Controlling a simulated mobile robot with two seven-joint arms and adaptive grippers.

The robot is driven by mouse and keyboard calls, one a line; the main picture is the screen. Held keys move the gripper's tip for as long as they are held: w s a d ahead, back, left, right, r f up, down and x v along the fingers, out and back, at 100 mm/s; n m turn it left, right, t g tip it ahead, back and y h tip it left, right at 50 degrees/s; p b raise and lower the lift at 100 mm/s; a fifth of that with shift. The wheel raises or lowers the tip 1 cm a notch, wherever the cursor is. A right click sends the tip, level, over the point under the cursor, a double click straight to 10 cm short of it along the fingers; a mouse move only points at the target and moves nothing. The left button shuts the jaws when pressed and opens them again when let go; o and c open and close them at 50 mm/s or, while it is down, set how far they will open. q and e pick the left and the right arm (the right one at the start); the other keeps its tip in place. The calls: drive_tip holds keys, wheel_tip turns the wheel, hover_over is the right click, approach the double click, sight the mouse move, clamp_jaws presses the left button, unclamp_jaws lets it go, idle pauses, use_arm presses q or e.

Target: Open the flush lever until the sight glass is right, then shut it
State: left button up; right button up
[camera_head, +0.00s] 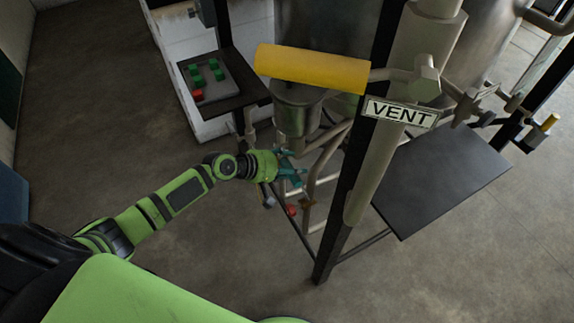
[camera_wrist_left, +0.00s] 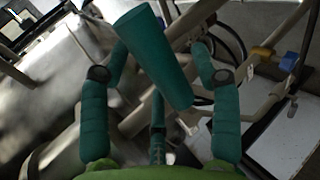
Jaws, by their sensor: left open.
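My left gripper (camera_head: 290,170) is open beside the pipework under the steel vessel, right of the lower end of my green arm. In the left wrist view its teal fingers (camera_wrist_left: 158,48) stand apart on both sides of a teal tapered grip (camera_wrist_left: 152,58). The grip lies slanted between them, with visible gaps to each side; contact cannot be told. It may be the flush lever's handle, but no label on it shows. In the head view the fingers and grip blend together. I cannot make out the sight glass for certain. My right gripper is not in view.
A thick yellow handle (camera_head: 312,69) juts out above, near a VENT sign (camera_head: 400,112). A dark post (camera_head: 350,190) stands right of my gripper. Small red (camera_head: 292,210) parts sit below it. A button panel (camera_head: 208,77) is at upper left; a dark plate (camera_head: 440,175) is at right.

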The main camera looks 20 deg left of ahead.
use_arm(q)
drive_tip(key=v, duration=1.2)
drive_tip(key=s+a+f+m+g+y, duration=0.1)
drive_tip(key=s+a+f+y, duration=0.15)
drive_tip(key=f, duration=0.65)
drive_tip(key=s+a+f+m+y, duration=0.15)
drive_tip(key=s+a+f, duration=0.25)
drive_tip(key=f, duration=0.5)
drive_tip(key=s+a+f+m+g+y, duration=0.1)
drive_tip(key=s+a+f+y, duration=0.15)
drive_tip(key=f, duration=0.75)
drive_tip(key=s+d+f+m+g, duration=0.1)
drive_tip(key=s+d+f+m, duration=0.2)
drive_tip(key=s, duration=0.6)
drive_tip(key=s+d+f+m+g, duration=0.2)
drive_tip(key=s+d+f+m, duration=0.1)
drive_tip(key=s+f, duration=0.4)
drive_tip(key=s+d+f+m+g+b, duration=0.1)
drive_tip(key=s+d+f, duration=0.4)
drive_tip(key=s, duration=0.7)
drive_tip(key=shift+s+d+f+m+g+y, duration=0.25)
drive_tip(key=shift+s+m+g+y, duration=0.2)
drive_tip(key=shift+m+g, duration=0.45)
drive_tip(key=shift+w, duration=0.1)
